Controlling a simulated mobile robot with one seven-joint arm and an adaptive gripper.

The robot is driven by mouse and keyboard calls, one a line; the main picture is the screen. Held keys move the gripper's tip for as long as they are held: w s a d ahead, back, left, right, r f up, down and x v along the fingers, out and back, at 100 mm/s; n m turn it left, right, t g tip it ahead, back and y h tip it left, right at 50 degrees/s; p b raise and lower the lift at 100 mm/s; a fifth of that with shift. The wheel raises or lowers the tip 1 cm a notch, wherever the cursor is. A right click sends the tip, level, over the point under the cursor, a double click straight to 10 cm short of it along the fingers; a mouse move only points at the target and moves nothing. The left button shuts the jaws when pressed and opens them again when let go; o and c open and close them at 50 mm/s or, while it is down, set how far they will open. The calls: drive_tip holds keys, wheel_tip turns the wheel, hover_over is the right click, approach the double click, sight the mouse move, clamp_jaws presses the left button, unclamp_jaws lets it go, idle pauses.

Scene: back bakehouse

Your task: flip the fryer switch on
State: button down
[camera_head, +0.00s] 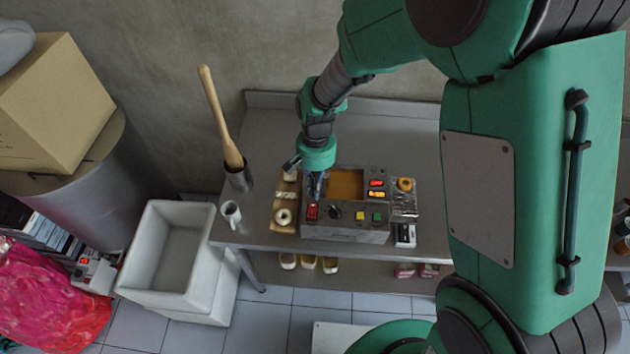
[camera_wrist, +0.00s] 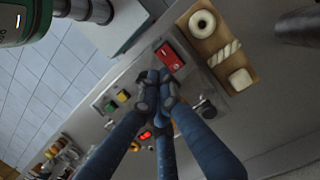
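The fryer (camera_head: 345,233) is a grey box on the steel table, with an open vat of brown oil (camera_head: 345,183). A red rocker switch (camera_head: 312,211) is at the left of its front panel; it also shows in the wrist view (camera_wrist: 168,57). I cannot tell which way the rocker is tipped. My gripper (camera_head: 316,197) points down just behind the red switch. In the wrist view its blue fingers (camera_wrist: 158,78) are together and empty, with the tips close beside the switch. I cannot tell whether they touch it.
The panel also has a dark knob (camera_head: 335,212), a yellow button (camera_head: 359,215) and a green button (camera_head: 377,216). Lit red (camera_head: 376,183) and amber (camera_head: 376,194) switches sit at the back right. A board with pastries (camera_head: 284,228) is close on the left, beyond it a white mug (camera_head: 231,214).

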sight(315, 215)
drive_tip(key=f, duration=0.2)
drive_tip(key=s+f, duration=0.1)
drive_tip(key=f, duration=0.5)
drive_tip(key=shift+s+f+p, duration=0.25)
drive_tip(key=shift+p, duration=0.1)
drive_tip(key=shift+s+f+t+b, duration=0.25)
drive_tip(key=shift+f+t+b, duration=0.2)
drive_tip(key=shift+t+b, duration=0.2)
drive_tip(key=shift+w+r, duration=0.1)
drive_tip(key=shift+w+r, duration=0.2)
drive_tip(key=shift+w, duration=0.5)
